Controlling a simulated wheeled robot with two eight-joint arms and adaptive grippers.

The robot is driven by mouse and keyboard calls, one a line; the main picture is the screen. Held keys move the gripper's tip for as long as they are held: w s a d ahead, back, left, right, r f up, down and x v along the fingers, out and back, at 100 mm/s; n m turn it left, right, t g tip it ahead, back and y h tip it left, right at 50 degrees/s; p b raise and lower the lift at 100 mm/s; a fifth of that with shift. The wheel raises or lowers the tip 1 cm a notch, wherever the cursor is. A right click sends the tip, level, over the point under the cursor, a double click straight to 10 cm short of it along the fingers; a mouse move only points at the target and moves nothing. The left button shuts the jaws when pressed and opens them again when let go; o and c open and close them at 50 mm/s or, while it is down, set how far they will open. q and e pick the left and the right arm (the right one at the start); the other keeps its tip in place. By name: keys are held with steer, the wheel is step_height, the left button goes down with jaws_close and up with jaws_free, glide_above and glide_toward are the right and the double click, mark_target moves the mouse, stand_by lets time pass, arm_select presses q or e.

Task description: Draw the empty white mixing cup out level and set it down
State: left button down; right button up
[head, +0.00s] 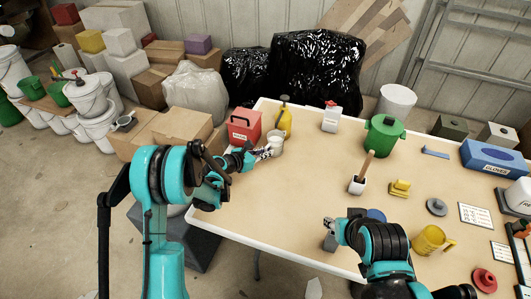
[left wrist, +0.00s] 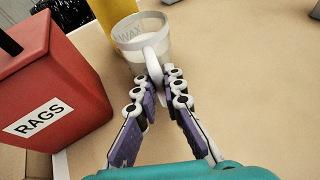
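A white, see-through cup (left wrist: 143,38) with the word WAX on it stands upright on the table in the left wrist view. It also shows at the table's far left part in the head view (head: 276,144). It looks pale inside, and I cannot tell whether it is empty. My left gripper (left wrist: 155,82) has its two fingers closed in on both sides of the cup's handle, with the handle between the tips. The gripper also shows at the cup's near left side in the head view (head: 266,153). My right gripper (head: 330,224) is over the table's near edge, its fingers unclear.
A red RAGS box (left wrist: 45,75) stands close left of the cup, and a yellow bottle (head: 285,122) stands just behind it.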

arm_select(q)
steer(key=shift+r+p, duration=0.5)
steer(key=shift+r, duration=0.45)
arm_select(e)
steer(key=shift+r, duration=0.5)
arm_select(q)
steer(key=shift+s+a+b, duration=0.15)
steer(key=shift+s+a, duration=0.1)
steer(key=shift+s, duration=0.5)
steer(key=shift+s+a+b, duration=0.2)
steer(key=shift+s, duration=0.5)
steer(key=shift+s+a+b, duration=0.15)
steer(key=shift+s+a, duration=0.1)
steer(key=shift+s, duration=0.5)
arm_select(e)
steer(key=shift+f, duration=0.5)
arm_select(q)
steer(key=shift+s+a, duration=0.4)
steer(key=shift+s, duration=0.75)
steer(key=shift+s+a, duration=0.35)
steer(key=shift+s, duration=0.85)
steer(key=shift+s+a, duration=0.4)
steer(key=shift+s, duration=0.75)
steer(key=shift+r, duration=0.15)
arm_select(e)
steer(key=shift+r, duration=0.1)
